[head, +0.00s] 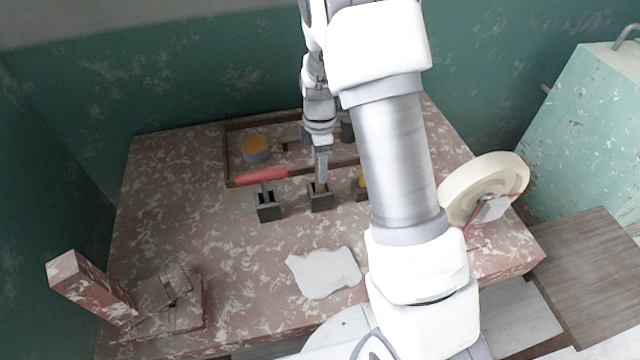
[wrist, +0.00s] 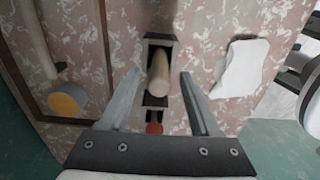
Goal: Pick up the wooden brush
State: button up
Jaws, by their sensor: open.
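The wooden brush appears to be the tan, rounded handle (wrist: 158,75) standing in a dark holder (wrist: 160,41) in the wrist view. In the head view it shows only as a small tan piece (head: 319,187) in the middle holder (head: 321,203), partly hidden by my gripper. My gripper (head: 321,166) is above that holder, pointing down. In the wrist view my gripper (wrist: 160,73) is open, with one finger on each side of the handle. I cannot tell whether either finger touches it. The brush's lower end is hidden in the holder.
A red-handled tool (head: 262,175) stands in the holder to the left, and a yellow tool (head: 361,183) to the right. Behind is a tray (head: 228,150) with an orange-topped pot (head: 256,148). A pale slab (head: 325,272) lies in front. A cream wheel (head: 485,187) stands right.

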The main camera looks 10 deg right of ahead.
aim_at(319, 188)
jog(key=shift+f+b, duration=0.3)
jog(key=shift+f, duration=2.4)
grip_shut()
